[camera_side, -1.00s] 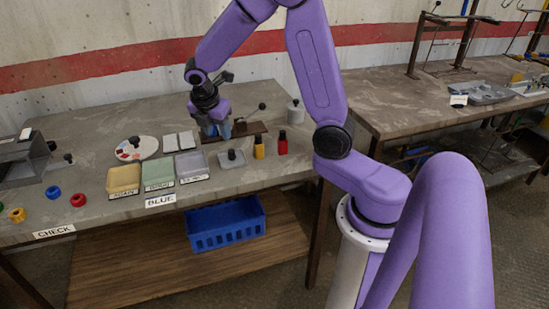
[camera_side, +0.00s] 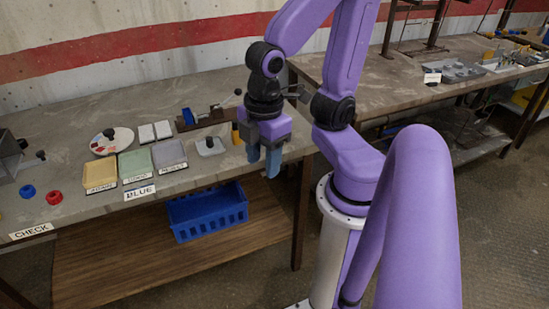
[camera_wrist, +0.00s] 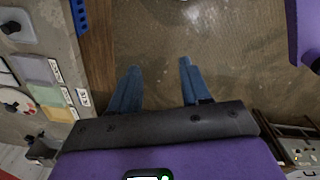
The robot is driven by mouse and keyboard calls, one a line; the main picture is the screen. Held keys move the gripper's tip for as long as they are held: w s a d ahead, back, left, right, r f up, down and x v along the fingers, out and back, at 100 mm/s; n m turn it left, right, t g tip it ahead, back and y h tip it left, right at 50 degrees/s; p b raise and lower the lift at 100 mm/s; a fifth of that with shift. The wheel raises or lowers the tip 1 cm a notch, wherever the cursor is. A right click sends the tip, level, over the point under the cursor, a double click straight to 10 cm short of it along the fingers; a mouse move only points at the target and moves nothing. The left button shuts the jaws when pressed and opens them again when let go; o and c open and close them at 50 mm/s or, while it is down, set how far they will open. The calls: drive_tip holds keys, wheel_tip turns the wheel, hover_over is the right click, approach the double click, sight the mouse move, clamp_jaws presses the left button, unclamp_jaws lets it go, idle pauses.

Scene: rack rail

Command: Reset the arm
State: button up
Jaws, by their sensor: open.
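My gripper (camera_side: 263,165) hangs with its blue fingers pointing down, at the right front edge of the left bench (camera_side: 80,100). In the wrist view my gripper (camera_wrist: 159,70) has its two fingers apart with nothing between them, above the floor (camera_wrist: 155,40). A dark wooden rack (camera_side: 205,119) stands on the bench to the left of the gripper, with a blue piece (camera_side: 187,116) at its left end. A yellow piece (camera_side: 236,132) is partly hidden beside the gripper. The red piece seen earlier is not visible.
Yellow, green and grey trays (camera_side: 167,152) line the bench front, with a round palette (camera_side: 111,141) behind. A blue crate (camera_side: 207,212) sits on the shelf below. A second bench (camera_side: 400,80) stands at the right. The air around the gripper looks clear.

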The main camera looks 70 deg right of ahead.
drive_tip(key=shift+s+d, duration=0.1)
drive_tip(key=shift+s, duration=1.1)
idle(0.4)
